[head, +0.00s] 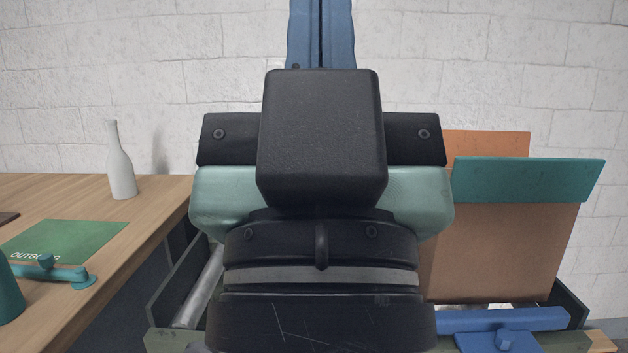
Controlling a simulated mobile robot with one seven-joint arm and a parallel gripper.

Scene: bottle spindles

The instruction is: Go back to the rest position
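My gripper (320,22) fills the middle of the head view, close to the camera. Its black and pale green body hides much of the scene behind it. Its two blue fingers point up, side by side with only a thin dark line between them. Their tips are cut off by the top edge. I see nothing held between the visible parts of the fingers.
A wooden table (150,215) at left bears a white bottle (121,175), upright, a green mat (80,238) and a teal handled piece (48,270). At right, a brown carton (505,245) with a teal top band (530,178) stands behind a blue bar (505,320).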

